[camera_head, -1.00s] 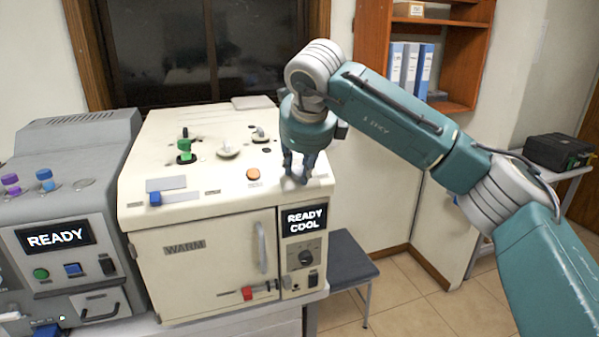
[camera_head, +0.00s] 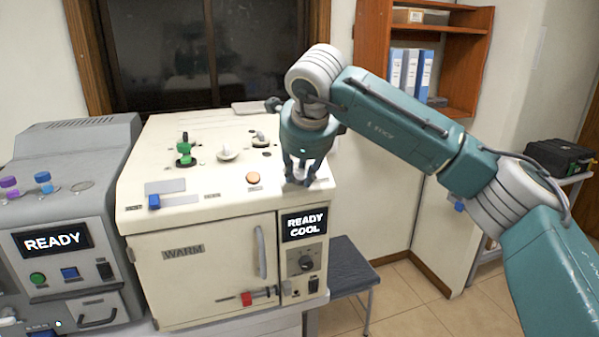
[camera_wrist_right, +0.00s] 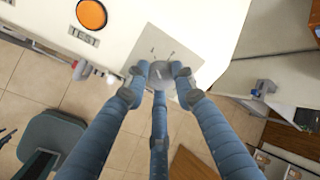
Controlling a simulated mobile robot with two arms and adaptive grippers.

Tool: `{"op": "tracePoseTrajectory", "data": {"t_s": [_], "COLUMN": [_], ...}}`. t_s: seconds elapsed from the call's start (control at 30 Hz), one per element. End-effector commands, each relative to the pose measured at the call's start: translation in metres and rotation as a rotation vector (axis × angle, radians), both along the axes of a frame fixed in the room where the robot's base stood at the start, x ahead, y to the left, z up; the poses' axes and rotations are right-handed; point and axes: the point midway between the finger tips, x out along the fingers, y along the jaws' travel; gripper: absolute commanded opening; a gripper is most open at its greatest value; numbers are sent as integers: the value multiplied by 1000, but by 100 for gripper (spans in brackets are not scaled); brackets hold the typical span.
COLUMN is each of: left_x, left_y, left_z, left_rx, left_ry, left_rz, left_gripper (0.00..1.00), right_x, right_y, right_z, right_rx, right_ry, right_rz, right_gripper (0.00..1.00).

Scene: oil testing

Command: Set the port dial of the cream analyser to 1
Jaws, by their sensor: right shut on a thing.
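The cream analyser (camera_head: 150,232) stands in the middle, its screen reading READY COOL. My right gripper (camera_head: 300,180) points down at the front right corner of its top. In the wrist view my right gripper (camera_wrist_right: 160,75) has its three blue fingers closed around a small grey round dial (camera_wrist_right: 160,78). The dial sits on a grey plate (camera_wrist_right: 190,60) with short marks near it. The fingers cover much of the dial, and I cannot read its setting. My left gripper is not in view.
An orange button (camera_head: 253,178) lies just left of the gripper, labelled TEST in the wrist view. A green knob (camera_head: 184,150) and white knobs stand further back. A grey analyser (camera_head: 60,215) is at left. A stool (camera_head: 352,268) stands at right.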

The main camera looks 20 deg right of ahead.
Motion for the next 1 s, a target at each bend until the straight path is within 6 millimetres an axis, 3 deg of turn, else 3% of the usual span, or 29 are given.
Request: {"op": "tracePoseTrajectory", "data": {"t_s": [0.13,0.17,0.27,0.67,1.0], "left_x": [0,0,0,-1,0], "left_y": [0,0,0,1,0], "left_z": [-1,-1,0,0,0], "left_rx": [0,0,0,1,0], "left_ry": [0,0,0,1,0], "left_rz": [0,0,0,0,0], "left_gripper": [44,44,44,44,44], "right_x": [-2,-2,-2,-5,-43], "right_y": [-2,-2,-2,0,4], "right_z": [-7,-7,-6,6,62], "right_rx": [-6,-6,-5,-1,-1], "right_ry": [17,17,15,3,2], "right_rz": [-2,-2,-3,-2,-4], "right_gripper": [0,28,44,44,44]}}
